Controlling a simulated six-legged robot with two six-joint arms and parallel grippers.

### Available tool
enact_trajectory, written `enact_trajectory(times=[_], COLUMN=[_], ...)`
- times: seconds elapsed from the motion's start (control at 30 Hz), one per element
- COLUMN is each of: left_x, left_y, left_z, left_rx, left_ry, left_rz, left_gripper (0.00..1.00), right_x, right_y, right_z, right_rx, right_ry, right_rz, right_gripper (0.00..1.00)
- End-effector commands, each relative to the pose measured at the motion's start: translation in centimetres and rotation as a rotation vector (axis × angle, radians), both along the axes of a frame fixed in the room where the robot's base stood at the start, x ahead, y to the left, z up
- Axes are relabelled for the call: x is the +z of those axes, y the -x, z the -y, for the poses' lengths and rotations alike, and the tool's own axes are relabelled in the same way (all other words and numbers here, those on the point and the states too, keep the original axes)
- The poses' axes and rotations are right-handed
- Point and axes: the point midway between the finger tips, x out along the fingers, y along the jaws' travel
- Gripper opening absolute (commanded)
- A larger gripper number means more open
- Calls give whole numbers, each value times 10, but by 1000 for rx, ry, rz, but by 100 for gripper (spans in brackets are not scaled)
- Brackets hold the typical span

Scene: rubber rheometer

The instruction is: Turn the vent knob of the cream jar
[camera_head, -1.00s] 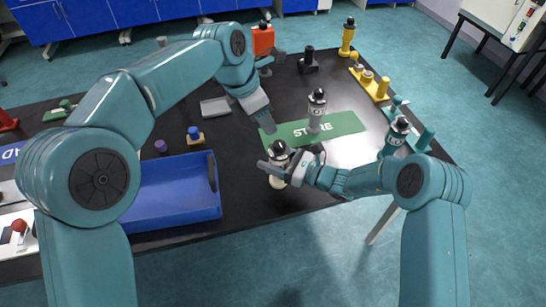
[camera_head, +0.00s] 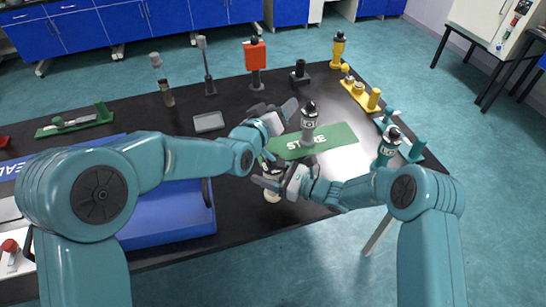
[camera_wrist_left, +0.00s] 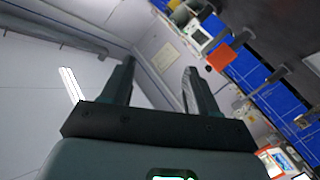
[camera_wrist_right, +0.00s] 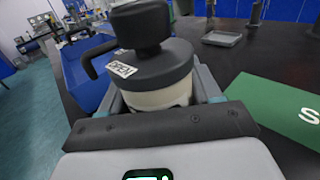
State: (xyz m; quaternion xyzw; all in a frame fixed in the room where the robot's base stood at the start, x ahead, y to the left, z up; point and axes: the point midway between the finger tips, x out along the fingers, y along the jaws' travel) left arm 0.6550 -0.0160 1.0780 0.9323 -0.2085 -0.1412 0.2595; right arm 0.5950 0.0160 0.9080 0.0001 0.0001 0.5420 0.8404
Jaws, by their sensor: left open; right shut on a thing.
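The cream jar (camera_head: 272,194) stands near the table's front edge, partly hidden by my grippers in the head view. The right wrist view shows its cream body (camera_wrist_right: 160,97), dark lid with a white label (camera_wrist_right: 122,69), and black knob (camera_wrist_right: 141,24) on top. My right gripper (camera_head: 268,182) is shut around the jar's body below the lid. My left gripper (camera_head: 278,112) is open and empty, above and behind the jar, its fingers pointing away from it. The left wrist view shows the two fingers (camera_wrist_left: 157,80) apart with only the room beyond.
A grey jar with a black top (camera_head: 308,122) stands on a green lettered mat (camera_head: 340,138) close to my left gripper. A blue bin (camera_head: 165,215) is at left. A grey tray (camera_head: 209,122) and a red-headed stand (camera_head: 255,58) are behind. Yellow (camera_head: 360,92) and teal fixtures line the right.

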Motion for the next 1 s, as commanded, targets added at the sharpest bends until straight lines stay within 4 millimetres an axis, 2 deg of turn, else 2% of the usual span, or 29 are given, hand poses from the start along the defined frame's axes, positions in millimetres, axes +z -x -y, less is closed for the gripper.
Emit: enact_trajectory(times=[0.03, 0.17, 0.3, 0.4, 0.5, 0.6, 0.67, 0.77, 1.0], left_x=[-9, -22, -38, -52, -71, -92, -102, -104, -103], left_y=[11, 45, 92, 130, 159, 177, 179, 170, 127], left_z=[-1, -9, -25, -39, -49, -55, -60, -62, -43], left_rx=[-12, -13, 19, 38, 30, 1, 3, 14, 15], left_ry=[-66, -235, -384, -443, -440, -449, -454, -456, -454], left_rz=[84, 315, 497, 548, 503, 427, 397, 392, 396], left_gripper=[59, 59, 59, 59, 59, 59, 59, 59, 59], right_x=[0, 0, 0, 0, 0, 0, 0, 0, 0], right_y=[0, 0, 0, 0, 0, 0, 0, 0, 0], right_z=[0, 0, 0, 0, 0, 0, 0, 0, 0], right_rx=[0, 0, 0, 0, 0, 0, 0, 0, 0], right_ry=[-1, 0, 0, -1, -1, -1, -1, -1, -1], right_rz=[0, 0, 0, 0, 0, 0, 0, 0, 0], right_gripper=[28, 28, 28, 28, 28, 28, 28, 28, 28])
